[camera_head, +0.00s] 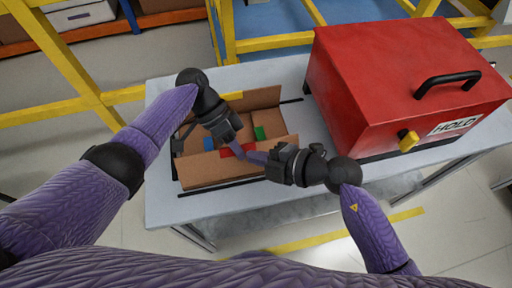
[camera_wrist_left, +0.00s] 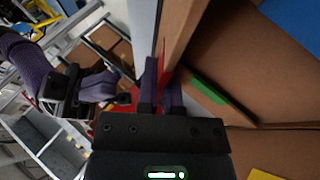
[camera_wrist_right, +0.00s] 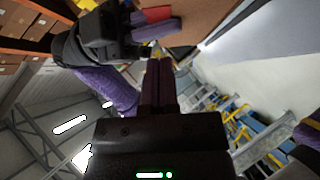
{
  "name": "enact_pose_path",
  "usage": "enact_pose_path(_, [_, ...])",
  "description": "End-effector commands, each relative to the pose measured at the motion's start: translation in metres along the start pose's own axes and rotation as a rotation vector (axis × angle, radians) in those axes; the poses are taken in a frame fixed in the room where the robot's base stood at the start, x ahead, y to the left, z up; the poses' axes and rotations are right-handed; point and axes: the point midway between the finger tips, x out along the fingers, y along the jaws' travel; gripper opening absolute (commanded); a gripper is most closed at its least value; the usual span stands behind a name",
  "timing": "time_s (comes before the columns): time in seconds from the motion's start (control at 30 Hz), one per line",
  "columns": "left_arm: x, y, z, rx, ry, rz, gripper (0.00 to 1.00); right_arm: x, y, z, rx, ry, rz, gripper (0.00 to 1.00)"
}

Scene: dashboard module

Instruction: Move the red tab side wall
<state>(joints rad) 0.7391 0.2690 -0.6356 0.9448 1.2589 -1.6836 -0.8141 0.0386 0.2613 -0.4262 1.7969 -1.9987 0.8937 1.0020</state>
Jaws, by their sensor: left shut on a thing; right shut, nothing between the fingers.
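An open cardboard box (camera_head: 215,172) lies on the table, and its near side wall carries a red tab (camera_head: 228,152). My left gripper (camera_head: 240,146) reaches down from above and is shut on the red tab wall's edge; in the left wrist view the red strip (camera_wrist_left: 163,48) runs between its fingers. My right gripper (camera_head: 251,157) is shut and empty, just outside the near wall, close to the left fingertips. Its closed fingers show in the right wrist view (camera_wrist_right: 158,82), with the red tab (camera_wrist_right: 157,14) above them. The left fingers partly hide the tab.
A blue tab (camera_head: 209,144), a green tab (camera_head: 260,132) and a yellow tab (camera_head: 232,96) mark other box parts. A red case (camera_head: 375,80) with a black handle stands to the right on the grey table (camera_head: 300,200). Yellow railings stand behind.

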Motion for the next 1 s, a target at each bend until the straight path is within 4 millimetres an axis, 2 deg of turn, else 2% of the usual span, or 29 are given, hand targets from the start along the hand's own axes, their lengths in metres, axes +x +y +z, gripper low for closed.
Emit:
enact_pose_path(0.2, [0.001, 0.0, 0.001, -0.002, -0.002, 0.001, 0.0, 0.018, 0.0, 0.02, 0.002, -0.002, 0.0, 0.0])
enact_pose_path(0.97, [0.002, 0.002, 0.0, 0.004, -0.001, 0.011, 0.0, 0.029, 0.001, 0.034, 0.044, -0.009, -0.041, 0.0])
enact_pose_path(1.0, [0.002, 0.002, -0.001, 0.004, -0.001, 0.012, 0.24, 0.029, 0.001, 0.035, 0.044, -0.01, -0.041, 0.0])
